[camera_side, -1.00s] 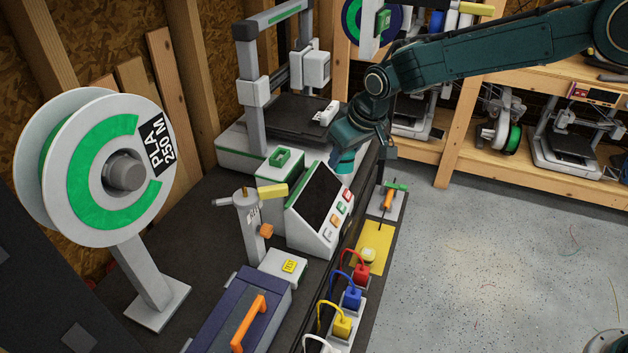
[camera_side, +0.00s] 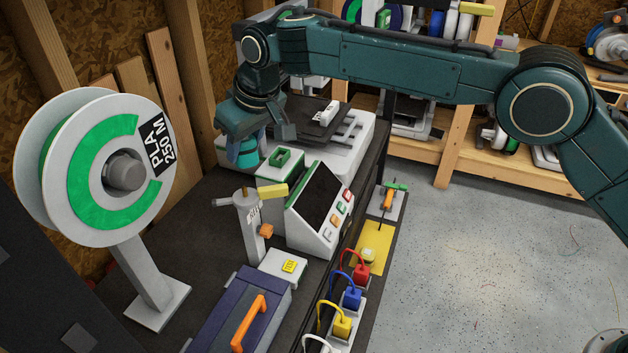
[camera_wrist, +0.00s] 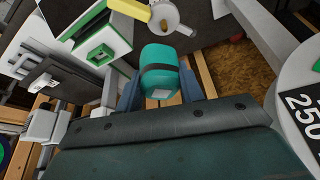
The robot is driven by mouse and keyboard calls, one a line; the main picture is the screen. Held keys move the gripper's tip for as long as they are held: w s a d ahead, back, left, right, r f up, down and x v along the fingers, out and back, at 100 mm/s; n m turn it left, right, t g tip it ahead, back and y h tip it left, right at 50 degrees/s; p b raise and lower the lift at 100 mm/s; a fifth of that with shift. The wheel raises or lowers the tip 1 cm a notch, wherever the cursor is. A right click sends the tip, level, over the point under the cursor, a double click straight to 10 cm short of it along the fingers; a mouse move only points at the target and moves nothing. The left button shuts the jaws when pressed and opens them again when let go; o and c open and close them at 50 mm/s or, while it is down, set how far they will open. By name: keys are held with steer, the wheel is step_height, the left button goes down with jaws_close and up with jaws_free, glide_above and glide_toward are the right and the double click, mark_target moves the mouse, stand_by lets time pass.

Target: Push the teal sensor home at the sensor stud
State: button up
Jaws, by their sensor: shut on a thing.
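My gripper (camera_side: 244,138) is shut on the teal sensor (camera_side: 243,152), which hangs below the fingers beside the printer, at the left of the white box. In the wrist view the teal sensor (camera_wrist: 160,72) is a rounded block with a dark band, between the two fingers of my gripper (camera_wrist: 160,92). A green square fitting (camera_side: 280,157) with a recess sits on the white box to the right of the sensor, apart from it. It also shows in the wrist view (camera_wrist: 99,55). I cannot tell which part is the sensor stud.
A printer (camera_side: 340,135) stands behind the box and a tilted screen unit (camera_side: 318,205) to its right. A post with a yellow lever (camera_side: 272,191) stands in front. A large spool (camera_side: 95,165) is at the left. Dark bench lies between spool and post.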

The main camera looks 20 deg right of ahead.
steer(key=shift+s+a+r, duration=0.25)
steer(key=shift+a+r, duration=0.1)
steer(key=shift+a, duration=0.4)
steer(key=shift+f, duration=0.15)
glide_above(245, 188)
steer(key=shift+f, duration=2.2)
steer(key=shift+f, duration=0.25)
steer(key=shift+f, duration=1)
steer(key=shift+f, duration=0.8)
stand_by(0.4)
steer(key=o, duration=1.7)
steer(key=shift+r, duration=0.1)
steer(key=shift+r, duration=0.2)
